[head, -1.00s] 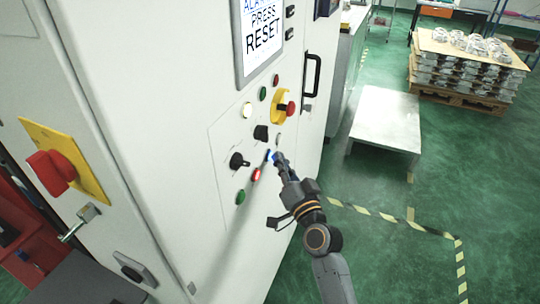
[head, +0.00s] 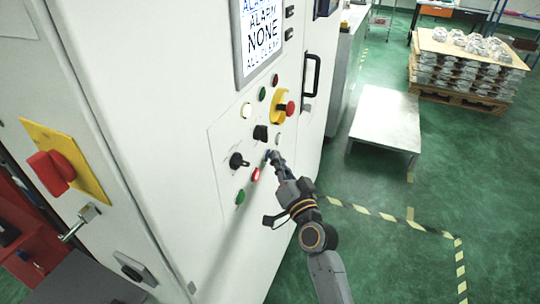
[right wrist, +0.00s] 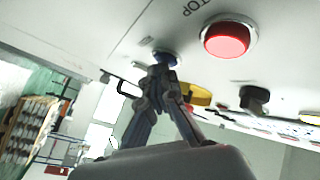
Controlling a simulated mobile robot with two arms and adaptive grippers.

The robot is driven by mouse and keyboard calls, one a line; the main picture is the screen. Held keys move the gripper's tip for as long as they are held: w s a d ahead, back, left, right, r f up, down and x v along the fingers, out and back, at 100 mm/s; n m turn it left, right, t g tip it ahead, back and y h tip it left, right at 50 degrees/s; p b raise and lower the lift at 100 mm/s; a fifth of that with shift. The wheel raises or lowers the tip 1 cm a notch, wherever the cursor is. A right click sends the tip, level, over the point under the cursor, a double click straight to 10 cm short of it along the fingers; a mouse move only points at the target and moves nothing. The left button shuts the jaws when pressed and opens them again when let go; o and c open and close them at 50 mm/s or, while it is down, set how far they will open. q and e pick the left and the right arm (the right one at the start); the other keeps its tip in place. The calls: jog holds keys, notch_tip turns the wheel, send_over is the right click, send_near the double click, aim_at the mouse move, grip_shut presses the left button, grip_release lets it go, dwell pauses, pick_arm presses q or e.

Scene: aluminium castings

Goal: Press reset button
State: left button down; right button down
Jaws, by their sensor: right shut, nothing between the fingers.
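The blue button (right wrist: 165,57) is on the white machine's control panel (head: 222,142), left of the red STOP button (right wrist: 228,38) in the right wrist view. My right gripper (head: 272,157) is shut and empty, with its fingertips at the blue button. They appear to touch it in the right wrist view (right wrist: 160,72). In the head view the fingertips mostly hide the button. The screen (head: 262,38) above the panel reads "ALARM NONE", with a smaller line below. My left gripper is not in view.
A metal table (head: 386,125) and stacked castings on a pallet (head: 465,75) stand to the right.

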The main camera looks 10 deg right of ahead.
dwell(0.3)
jog(key=shift+s+d, duration=0.45)
jog(key=shift+d, duration=0.25)
jog(key=shift+s+d, duration=0.7)
jog(key=shift+d, duration=0.35)
jog(key=shift+s+d, duration=0.7)
jog(key=shift+d, duration=0.35)
jog(key=shift+f, duration=0.1)
